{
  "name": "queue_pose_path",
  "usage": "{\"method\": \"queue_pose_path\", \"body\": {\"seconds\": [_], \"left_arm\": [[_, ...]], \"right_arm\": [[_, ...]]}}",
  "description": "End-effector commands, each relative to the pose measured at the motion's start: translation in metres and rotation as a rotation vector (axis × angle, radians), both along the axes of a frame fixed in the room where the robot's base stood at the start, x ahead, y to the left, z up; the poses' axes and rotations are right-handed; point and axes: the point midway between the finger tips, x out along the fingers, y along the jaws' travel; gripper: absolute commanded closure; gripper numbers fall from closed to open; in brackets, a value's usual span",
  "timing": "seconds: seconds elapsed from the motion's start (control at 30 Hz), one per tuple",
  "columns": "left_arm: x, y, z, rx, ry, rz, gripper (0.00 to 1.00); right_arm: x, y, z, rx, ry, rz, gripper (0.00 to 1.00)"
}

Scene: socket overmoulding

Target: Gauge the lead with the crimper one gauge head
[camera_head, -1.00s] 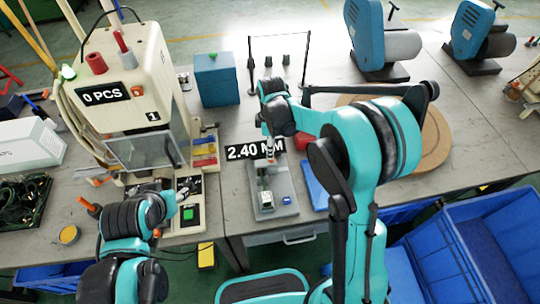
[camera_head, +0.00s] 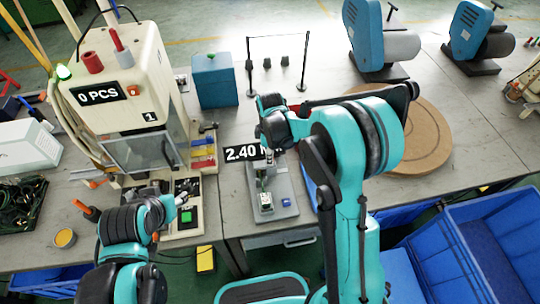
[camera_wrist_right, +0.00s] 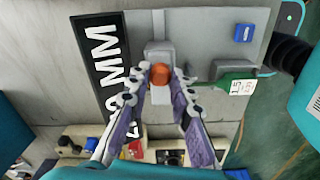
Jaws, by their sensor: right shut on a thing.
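The gauge stand is a grey plate (camera_head: 285,183) on the bench, with a grey block, a small blue square and a green part with a white label. It also shows in the wrist view (camera_wrist_right: 205,30). A black sign reading 2.40 MM (camera_head: 238,153) is beside it. My right gripper (camera_wrist_right: 161,80) is over the plate, shut on a round orange piece (camera_wrist_right: 160,75), which lies against the block; whether this is the gauge head's knob or the lead, I cannot tell. My left gripper (camera_head: 182,198) is near the green-button panel; its jaws are too small to read.
The cream crimping machine (camera_head: 120,60), its display reading 0 PCS, stands at the left. A blue box (camera_head: 215,82) is behind. A round brown board (camera_head: 425,140) lies at the right, and blue bins (camera_head: 490,230) stand in front of the bench.

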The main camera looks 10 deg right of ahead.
Motion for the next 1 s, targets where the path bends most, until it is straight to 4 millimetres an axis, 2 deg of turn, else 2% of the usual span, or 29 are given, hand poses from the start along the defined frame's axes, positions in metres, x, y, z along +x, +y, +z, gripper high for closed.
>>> {"method": "queue_pose_path", "body": {"seconds": [0.13,0.33,0.6,0.63,0.7,1.0], "left_arm": [[0.0,0.0,-0.001,0.0,0.0,0.0,0.54],[0.0,0.0,-0.002,0.0,0.0,0.0,0.54],[0.0,0.0,-0.002,0.0,0.0,0.0,0.54],[0.0,0.0,-0.002,0.0,0.0,0.0,0.54],[0.0,0.0,-0.002,0.0,0.0,0.0,0.54],[0.0,0.0,-0.002,0.0,0.0,0.0,0.54]], "right_arm": [[0.0,-0.012,0.0,0.0,0.0,-0.003,1.0],[0.0,-0.044,0.0,0.0,-0.001,-0.004,1.0],[0.0,-0.048,0.0,-0.004,-0.001,-0.001,1.0],[0.0,-0.048,0.0,-0.004,-0.001,-0.002,0.76],[0.0,-0.048,0.0,-0.003,-0.001,-0.002,0.58],[0.0,-0.047,0.001,-0.001,-0.001,-0.001,0.58]]}}
